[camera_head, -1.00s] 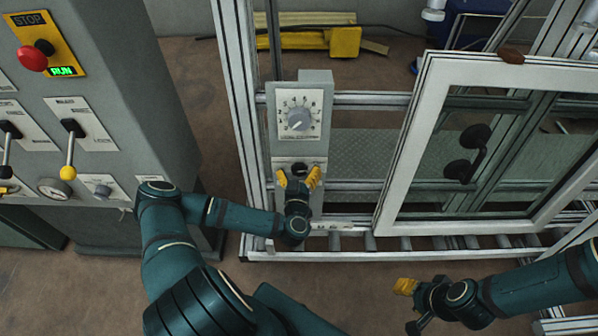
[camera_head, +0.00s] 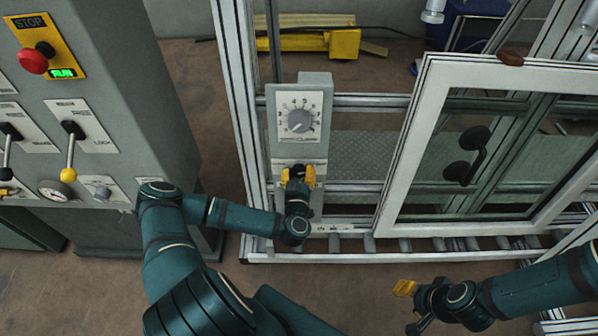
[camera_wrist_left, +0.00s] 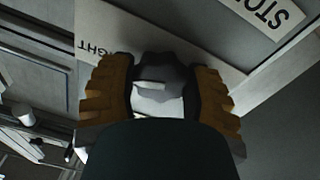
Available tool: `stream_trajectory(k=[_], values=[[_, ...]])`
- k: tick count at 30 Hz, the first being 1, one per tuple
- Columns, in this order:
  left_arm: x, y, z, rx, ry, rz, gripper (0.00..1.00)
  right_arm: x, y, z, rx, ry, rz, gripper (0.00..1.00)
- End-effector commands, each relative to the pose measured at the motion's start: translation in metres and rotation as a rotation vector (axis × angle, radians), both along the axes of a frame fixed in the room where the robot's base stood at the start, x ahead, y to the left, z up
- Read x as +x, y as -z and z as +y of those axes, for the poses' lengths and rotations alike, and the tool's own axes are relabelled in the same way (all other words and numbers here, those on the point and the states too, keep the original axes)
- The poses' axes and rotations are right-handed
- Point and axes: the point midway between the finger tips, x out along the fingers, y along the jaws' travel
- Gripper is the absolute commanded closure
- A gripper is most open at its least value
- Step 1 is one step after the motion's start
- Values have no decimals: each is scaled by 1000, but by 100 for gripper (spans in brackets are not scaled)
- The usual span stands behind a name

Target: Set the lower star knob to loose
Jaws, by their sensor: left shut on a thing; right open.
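The lower star knob (camera_wrist_left: 158,78) is dark and lobed. It sits between the two yellow fingers of my left gripper (camera_wrist_left: 163,98) in the left wrist view, and the fingers are shut on it from both sides. In the head view my left gripper (camera_head: 298,176) is at the lower plate of the grey control post (camera_head: 316,80), where it mostly hides the knob. Part of a label ending in "GHT" (camera_wrist_left: 105,48) shows beside the knob; the knob's pointer setting cannot be read. My right gripper (camera_head: 404,288) is open and empty, at the lower right, away from the post.
A round grey dial (camera_head: 299,121) sits above the knob on the same post. A white-framed door (camera_head: 400,150) with a dark handle stands to the right. A grey machine cabinet (camera_head: 130,60) with levers is at the left. Open floor lies in front.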

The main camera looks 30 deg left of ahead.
Motion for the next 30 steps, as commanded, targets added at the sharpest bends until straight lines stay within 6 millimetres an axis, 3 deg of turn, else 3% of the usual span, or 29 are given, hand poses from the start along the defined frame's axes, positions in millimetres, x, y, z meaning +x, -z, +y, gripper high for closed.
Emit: stream_trajectory(k=[30], values=[[0,0,0,-756,-96,-466,85,-4,-22,1,3,-2,11,53]])
